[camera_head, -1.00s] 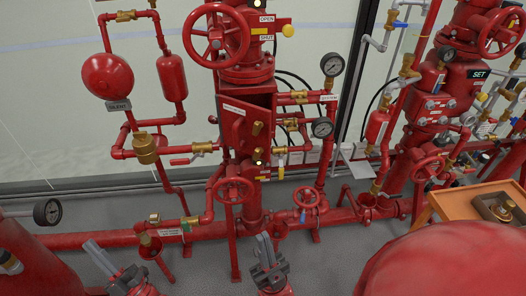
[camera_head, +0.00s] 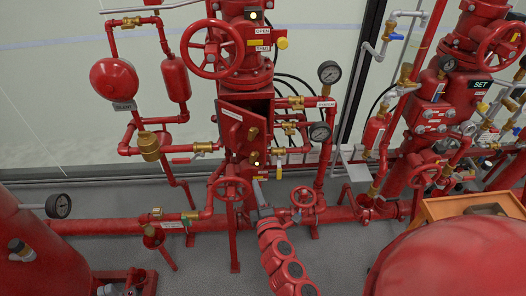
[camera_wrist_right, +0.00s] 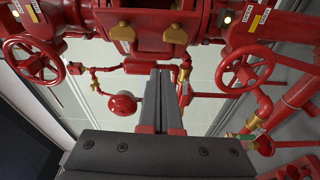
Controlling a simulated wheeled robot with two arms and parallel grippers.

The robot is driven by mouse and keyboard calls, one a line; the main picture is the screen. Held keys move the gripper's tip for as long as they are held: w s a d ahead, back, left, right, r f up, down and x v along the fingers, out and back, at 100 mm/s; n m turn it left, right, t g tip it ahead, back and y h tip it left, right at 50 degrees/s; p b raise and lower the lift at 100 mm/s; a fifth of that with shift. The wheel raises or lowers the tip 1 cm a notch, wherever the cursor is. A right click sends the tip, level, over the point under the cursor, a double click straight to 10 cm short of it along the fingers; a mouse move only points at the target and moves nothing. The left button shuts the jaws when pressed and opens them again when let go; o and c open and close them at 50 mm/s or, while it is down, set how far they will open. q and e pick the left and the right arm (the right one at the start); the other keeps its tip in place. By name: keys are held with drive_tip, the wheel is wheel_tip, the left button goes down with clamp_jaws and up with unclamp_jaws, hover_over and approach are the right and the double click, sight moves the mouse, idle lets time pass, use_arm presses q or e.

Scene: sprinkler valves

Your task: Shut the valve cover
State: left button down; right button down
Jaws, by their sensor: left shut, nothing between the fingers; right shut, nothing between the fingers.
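The valve cover (camera_head: 238,130) is a red panel on the central riser in the head view. It stands partly open, with a dark gap along its top and a brass knob in front of it. My right gripper (camera_head: 257,188) is shut and empty below the cover, beside a red handwheel, apart from the cover. In the right wrist view its fingers (camera_wrist_right: 160,74) are together and point toward red pipework. I cannot tell for sure which part there is the cover.
A large red handwheel (camera_head: 212,48) is above the cover and a smaller handwheel (camera_head: 230,188) below it. Pressure gauges (camera_head: 320,132) and brass valves stand to the right. A red alarm bell (camera_head: 114,79) hangs at left. An orange-brown box (camera_head: 440,209) is at right.

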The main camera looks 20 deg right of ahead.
drive_tip(key=shift+h, duration=0.4)
drive_tip(key=w+d+p, duration=0.1)
drive_tip(key=w+d, duration=0.1)
drive_tip(key=w, duration=0.1)
drive_tip(key=w+d, duration=0.2)
drive_tip(key=w, duration=0.2)
drive_tip(key=w+d+p, duration=0.1)
drive_tip(key=w+d, duration=0.1)
drive_tip(key=w, duration=0.2)
drive_tip(key=shift+d+r+p, duration=0.1)
drive_tip(key=shift+r+p, duration=0.2)
drive_tip(key=shift+r, duration=0.05)
drive_tip(key=shift+w+d, duration=0.35)
drive_tip(key=shift+d, duration=0.1)
